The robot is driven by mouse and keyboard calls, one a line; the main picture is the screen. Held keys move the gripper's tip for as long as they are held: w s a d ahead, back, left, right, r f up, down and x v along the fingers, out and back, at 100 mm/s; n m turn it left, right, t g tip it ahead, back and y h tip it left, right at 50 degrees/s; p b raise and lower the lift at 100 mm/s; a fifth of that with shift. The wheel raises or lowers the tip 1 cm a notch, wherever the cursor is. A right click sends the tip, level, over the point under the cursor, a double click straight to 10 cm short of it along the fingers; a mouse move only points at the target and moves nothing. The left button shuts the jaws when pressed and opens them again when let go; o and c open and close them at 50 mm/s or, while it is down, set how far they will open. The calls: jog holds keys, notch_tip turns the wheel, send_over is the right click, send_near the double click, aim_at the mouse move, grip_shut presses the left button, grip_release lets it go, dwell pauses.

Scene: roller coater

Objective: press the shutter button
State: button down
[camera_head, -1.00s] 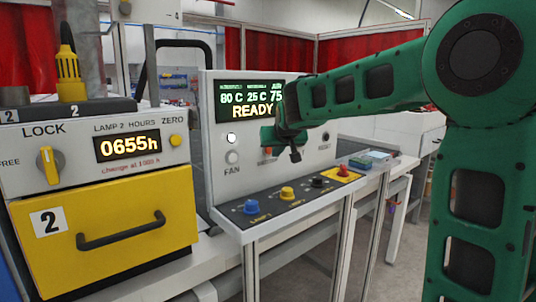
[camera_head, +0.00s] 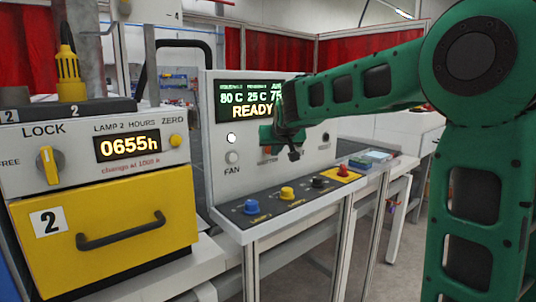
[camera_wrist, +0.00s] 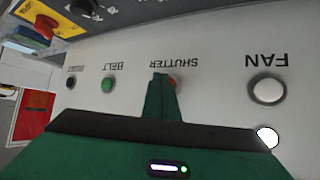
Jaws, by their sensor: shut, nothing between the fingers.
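The shutter button (camera_wrist: 173,82) is a small orange button on the white panel, beside the upside-down SHUTTER label (camera_wrist: 180,60) in the wrist view. My gripper's fingers partly cover it there. My gripper (camera_wrist: 160,78) is shut and empty, with its tips in front of the panel right beside the button in the picture. I cannot tell whether the tips touch it. In the head view my gripper (camera_head: 266,134) is at the panel below the READY display (camera_head: 248,100), and it and the wrist hide most of the button area.
On the same panel are a FAN button (camera_wrist: 268,90), a green BELT button (camera_wrist: 108,84) and a RESET button (camera_head: 325,137). A sloped ledge below holds blue (camera_head: 251,206), yellow (camera_head: 287,193) and black knobs and a red stop button (camera_head: 343,170). A yellow drawer (camera_head: 110,225) stands left.

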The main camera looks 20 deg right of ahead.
jog(key=shift+w+a, duration=0.1)
jog(key=shift+w, duration=0.3)
dwell(0.7)
dwell(0.3)
jog(key=shift+s+d, duration=0.25)
jog(key=shift+s, duration=0.55)
jog(key=s, duration=0.1)
jog(key=s+d, duration=0.1)
jog(key=s, duration=0.2)
jog(key=shift+s+d, duration=0.3)
jog(key=shift+s, duration=0.05)
dwell(0.5)
